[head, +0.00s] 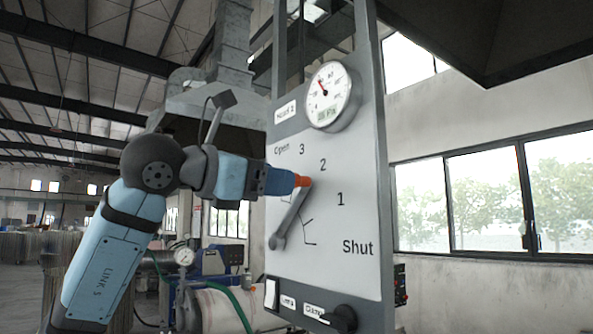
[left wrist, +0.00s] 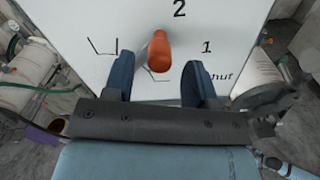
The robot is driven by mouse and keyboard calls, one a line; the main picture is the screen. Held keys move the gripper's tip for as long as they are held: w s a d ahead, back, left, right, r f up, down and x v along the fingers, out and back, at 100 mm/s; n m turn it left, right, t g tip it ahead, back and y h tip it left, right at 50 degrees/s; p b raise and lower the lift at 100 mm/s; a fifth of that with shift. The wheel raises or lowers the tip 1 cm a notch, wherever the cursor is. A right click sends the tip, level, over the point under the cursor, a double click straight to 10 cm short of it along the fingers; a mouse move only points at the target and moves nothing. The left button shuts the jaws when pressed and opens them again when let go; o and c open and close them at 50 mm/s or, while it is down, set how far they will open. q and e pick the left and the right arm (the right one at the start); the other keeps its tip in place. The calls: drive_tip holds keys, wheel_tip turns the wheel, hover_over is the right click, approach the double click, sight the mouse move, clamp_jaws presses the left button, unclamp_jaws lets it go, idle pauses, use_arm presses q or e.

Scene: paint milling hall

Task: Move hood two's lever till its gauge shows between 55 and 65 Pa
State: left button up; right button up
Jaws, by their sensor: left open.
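Hood two's panel (head: 365,180) is a white board marked Open, 3, 2, 1 and Shut. Its grey lever (head: 289,217) slants up and right from a low pivot, with the orange grip end (head: 303,181) towards the 2. The round gauge (head: 328,90) sits above, its red needle up and left; its small green readout ends in Pa, but I cannot read the number surely. My left gripper (head: 292,182) is at the grip end. In the left wrist view the orange grip (left wrist: 159,52) stands between the two open blue fingers, with gaps on both sides. My right gripper is not in view.
A black knob (head: 343,318) and a white switch (head: 271,293) are low on the panel. A pale drum (head: 235,308) with a green hose and a smaller gauge (head: 184,257) stand behind at left. A dark hood overhangs at upper right.

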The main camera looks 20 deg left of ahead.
use_arm(q)
drive_tip(key=p+x, duration=0.1)
drive_tip(key=x, duration=0.3)
drive_tip(key=shift+r, duration=0.15)
drive_tip(key=shift+w+d, duration=0.25)
drive_tip(key=shift+w, duration=0.05)
